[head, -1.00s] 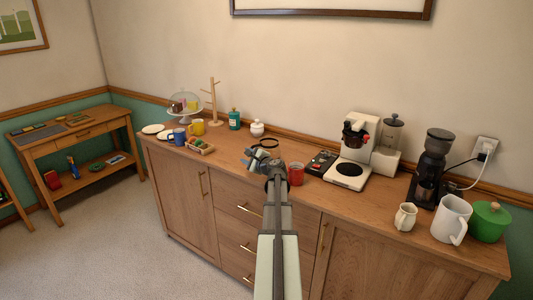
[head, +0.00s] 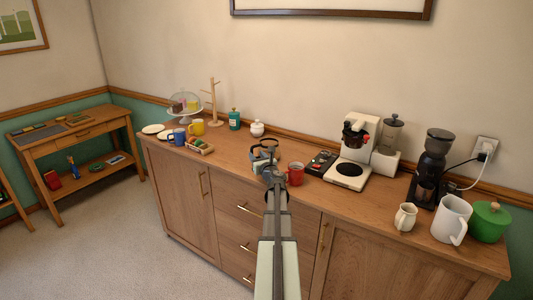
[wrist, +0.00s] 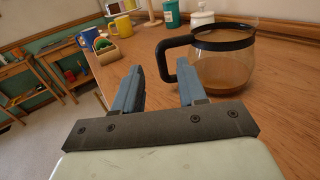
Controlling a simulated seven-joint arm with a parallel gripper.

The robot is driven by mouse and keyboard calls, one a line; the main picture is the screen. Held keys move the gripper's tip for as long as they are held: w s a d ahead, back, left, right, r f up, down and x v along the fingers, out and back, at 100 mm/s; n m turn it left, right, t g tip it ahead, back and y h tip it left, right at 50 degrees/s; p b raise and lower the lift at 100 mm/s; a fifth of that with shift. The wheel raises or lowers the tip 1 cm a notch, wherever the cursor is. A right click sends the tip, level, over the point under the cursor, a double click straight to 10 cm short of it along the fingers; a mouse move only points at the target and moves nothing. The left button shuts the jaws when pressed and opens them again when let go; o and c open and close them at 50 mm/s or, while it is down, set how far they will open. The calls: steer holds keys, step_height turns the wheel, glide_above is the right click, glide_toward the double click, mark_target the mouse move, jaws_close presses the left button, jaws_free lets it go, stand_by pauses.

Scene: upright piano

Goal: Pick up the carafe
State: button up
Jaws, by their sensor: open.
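The carafe (wrist: 224,68) is a clear glass pot with brown liquid low inside, a black rim band and a black handle (wrist: 170,46). It stands upright on the wooden cabinet top at the right of the wrist view, its handle pointing left. In the head view its rim (head: 270,142) shows behind my gripper (head: 265,159), which hides much of the glass. My gripper (wrist: 159,76) is open in the wrist view. The handle shows just past the fingertips, close to the right finger; I cannot tell whether they touch. Nothing is held.
A red mug (head: 295,174) stands close right of my gripper. The coffee machine (head: 354,152) is further right. A wooden box (head: 200,147), blue mug (head: 179,136) and yellow mug (head: 198,127) stand left. A white lidded jar (head: 257,129) is behind.

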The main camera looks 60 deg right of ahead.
steer(key=shift+f, duration=1.65)
steer(key=x, duration=0.7)
steer(key=shift+w+d, duration=0.15)
steer(key=shift+w, duration=0.1)
jaws_close()
